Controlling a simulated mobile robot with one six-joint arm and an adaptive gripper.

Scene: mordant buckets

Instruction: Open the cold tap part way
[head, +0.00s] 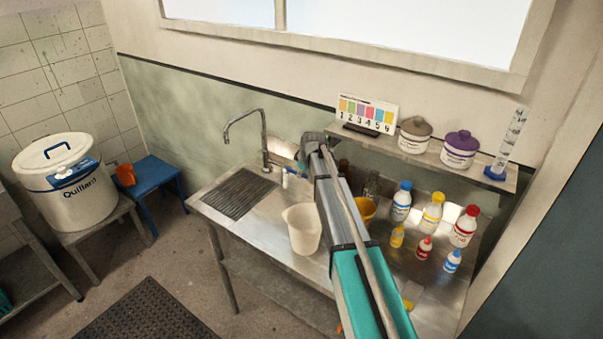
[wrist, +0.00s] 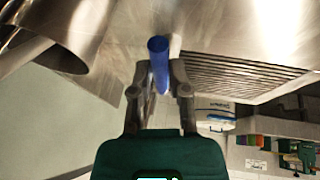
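The cold tap's blue handle (wrist: 158,62) shows in the wrist view as a short upright cylinder. My gripper (wrist: 161,78) has one finger on each side of it, drawn in close; the fingers look shut on the handle, though the exact contact is hard to see. I cannot tell whether water runs.
A drainer grid (head: 239,195) lies left on the steel counter. A cream jug (head: 302,228) stands in front of the spout. Several bottles (head: 432,212) stand to the right, under a shelf (head: 480,170) with two lidded pots. A blue stool (head: 152,182) and white bucket stand left.

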